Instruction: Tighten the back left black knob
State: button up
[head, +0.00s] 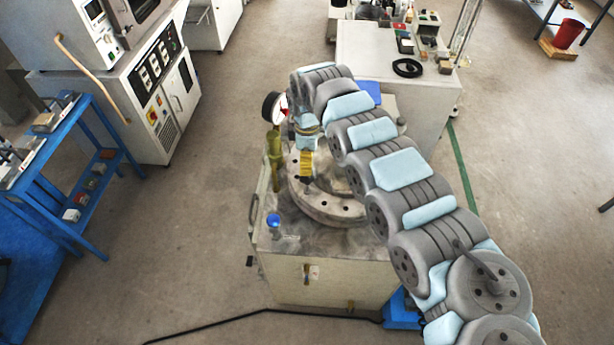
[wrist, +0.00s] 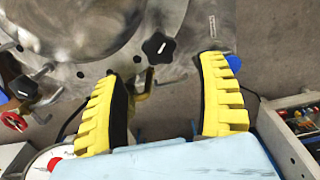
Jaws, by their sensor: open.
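A black star-shaped knob (wrist: 158,47) sits on the metal plate (wrist: 187,55) of the test machine in the wrist view. My gripper (wrist: 162,68) is open and empty, its yellow fingers spread wide. The knob lies just beyond the gap between the fingertips, apart from both. In the head view my gripper (head: 307,176) points down over the round metal plate (head: 335,208) on the machine. I cannot make out the knob clearly there, and my arm hides the machine's right and back parts.
A pressure gauge (head: 273,107) and a yellow-green post (head: 274,147) stand close left of my gripper. A blue-capped fitting (head: 273,221) is at the machine's front left corner. A red handwheel (wrist: 14,121) shows at the wrist view's left edge. Floor around the machine is mostly clear.

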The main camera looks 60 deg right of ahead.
notch_tip(320, 180, down, 8)
jog(key=shift+f+b, duration=0.15)
jog(key=shift+b, duration=0.25)
jog(key=c, duration=1.2)
